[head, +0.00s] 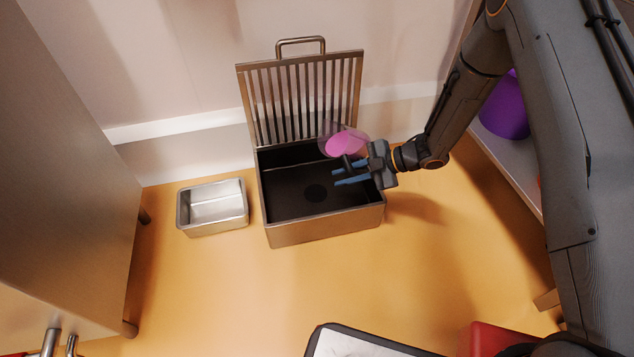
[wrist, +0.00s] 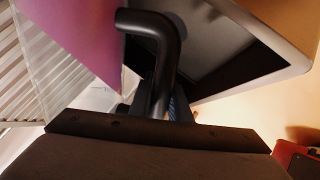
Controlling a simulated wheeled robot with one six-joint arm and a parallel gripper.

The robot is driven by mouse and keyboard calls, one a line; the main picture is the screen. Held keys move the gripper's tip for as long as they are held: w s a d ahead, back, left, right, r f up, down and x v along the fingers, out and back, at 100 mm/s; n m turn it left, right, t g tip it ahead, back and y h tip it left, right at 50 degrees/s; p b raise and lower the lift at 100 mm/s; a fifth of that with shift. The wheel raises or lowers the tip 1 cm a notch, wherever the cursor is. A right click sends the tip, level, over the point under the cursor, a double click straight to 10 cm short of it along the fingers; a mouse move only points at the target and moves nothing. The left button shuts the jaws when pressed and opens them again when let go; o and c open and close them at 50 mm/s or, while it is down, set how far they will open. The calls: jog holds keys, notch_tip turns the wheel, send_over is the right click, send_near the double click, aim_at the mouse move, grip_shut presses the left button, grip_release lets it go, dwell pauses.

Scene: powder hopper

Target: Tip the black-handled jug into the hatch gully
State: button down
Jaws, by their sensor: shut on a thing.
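The jug (head: 346,142) is clear with pink contents and hangs over the back right part of the hatch gully, tilted. Its black handle (wrist: 162,45) shows large in the wrist view, with the pink side of the jug (wrist: 75,30) to its left. My gripper (head: 352,173) is shut on the handle, above the right side of the gully. The hatch gully (head: 325,229) is a metal box on the floor with a dark inside and a round drain. Its slatted grate lid (head: 302,95) stands open against the wall. Part of the jug is hidden behind my gripper.
An empty metal tray (head: 212,226) stands on the floor left of the gully. A steel cabinet (head: 62,190) is at the left. A purple container (head: 506,108) sits on a shelf at the right. A red object (head: 492,340) is at the bottom.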

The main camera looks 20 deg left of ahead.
jog(key=shift+w+d+r+t, duration=0.1)
jog(key=shift+w+r+t, duration=0.05)
jog(key=shift+w+t, duration=0.15)
dwell(0.4)
jog(key=shift+w+d+f+n+t+h, duration=0.2)
jog(key=shift+w+f+n+t+h, duration=0.15)
jog(key=shift+f+n+t+h, duration=0.25)
dwell(0.6)
jog(key=shift+w+d+f+n+t+h+b, duration=0.1)
jog(key=shift+w+f+n+t+h+b, duration=0.1)
jog(key=shift+f+t+b, duration=0.25)
jog(key=shift+w+d+f+n+t+h+b, duration=0.1)
jog(key=shift+f+t+h+b, duration=0.15)
jog(key=shift+f+b, duration=0.35)
dwell(0.5)
jog(key=shift+s+a+f+n+t+p, duration=0.2)
jog(key=shift+f+n+t+p, duration=0.1)
jog(key=shift+f+t+p, duration=0.35)
dwell(0.7)
jog(key=shift+w+d+f+n+t+h, duration=0.2)
jog(key=shift+n+t+h, duration=0.1)
jog(key=shift+t+h, duration=0.25)
dwell(0.8)
